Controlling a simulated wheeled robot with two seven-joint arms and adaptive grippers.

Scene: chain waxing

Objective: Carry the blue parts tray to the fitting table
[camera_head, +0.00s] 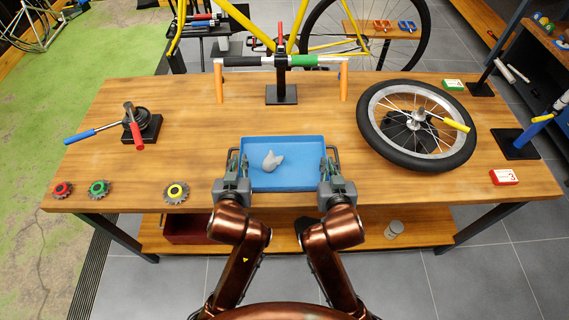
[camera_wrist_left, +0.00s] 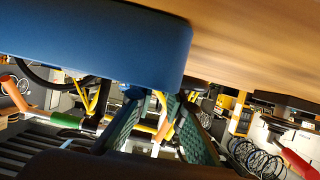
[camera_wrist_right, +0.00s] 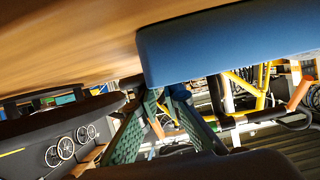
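The blue parts tray (camera_head: 288,186) is at the near middle of the wooden table (camera_head: 200,120), close to its front edge. A grey lumpy part (camera_head: 272,160) lies in it. Dark handles show at the tray's left and right sides. My left gripper (camera_head: 238,163) is at the tray's left side and my right gripper (camera_head: 328,166) at its right side. In the left wrist view the fingertips (camera_wrist_left: 155,94) meet the tray's edge (camera_wrist_left: 110,45). The right wrist view shows the same, with fingertips (camera_wrist_right: 163,92) at the tray's edge (camera_wrist_right: 225,45). I cannot tell how firmly either gripper is closed.
A wheel (camera_head: 380,152) lies to the right of the tray. A stand with a clamped bar (camera_head: 281,95) is behind it. Several small sprockets (camera_head: 176,192) and a tool with red and blue handles (camera_head: 142,125) are on the left. A red box (camera_head: 504,177) sits at the right.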

